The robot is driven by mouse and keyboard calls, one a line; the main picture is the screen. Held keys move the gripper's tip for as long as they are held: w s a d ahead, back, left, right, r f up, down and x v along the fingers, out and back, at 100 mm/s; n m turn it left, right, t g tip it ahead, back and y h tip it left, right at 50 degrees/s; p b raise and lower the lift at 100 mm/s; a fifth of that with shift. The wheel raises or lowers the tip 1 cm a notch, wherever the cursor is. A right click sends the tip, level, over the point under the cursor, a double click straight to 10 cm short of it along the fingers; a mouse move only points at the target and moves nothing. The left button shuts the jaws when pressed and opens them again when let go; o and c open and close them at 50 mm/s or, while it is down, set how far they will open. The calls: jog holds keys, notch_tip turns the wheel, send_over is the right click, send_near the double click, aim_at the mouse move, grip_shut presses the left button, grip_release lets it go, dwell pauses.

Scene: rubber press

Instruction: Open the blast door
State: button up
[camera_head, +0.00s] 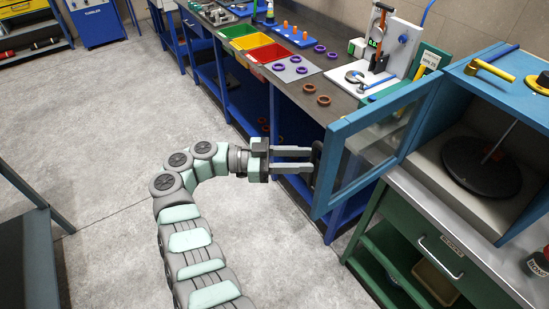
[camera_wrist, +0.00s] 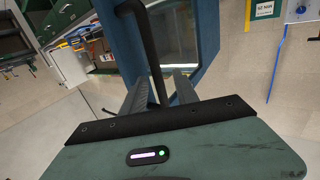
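The blast door (camera_head: 328,178) has a blue frame and a clear window. It stands swung well out from the front left of the blue cabinet (camera_head: 507,72), whose inside shows. The door's black bar handle (camera_head: 317,158) is near its free edge. My gripper (camera_head: 308,160) reaches it from the left, with its two fingers apart. In the wrist view the handle (camera_wrist: 146,45) runs between the fingers of my gripper (camera_wrist: 160,92), with gaps on both sides. The blue door frame (camera_wrist: 195,45) is just beyond. Contact with the handle cannot be made out.
A dark round disc (camera_head: 482,166) sits inside the cabinet. The cabinet stands on a green workbench (camera_head: 415,240) with a drawer. A blue bench with coloured bins (camera_head: 262,53) and tools runs behind the door. The grey floor (camera_head: 110,130) on the left is clear.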

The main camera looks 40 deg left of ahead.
jog(key=b+v, duration=0.1)
jog(key=v, duration=0.6)
jog(key=shift+s+a, duration=0.25)
jog(key=shift+a, duration=0.1)
dwell(0.7)
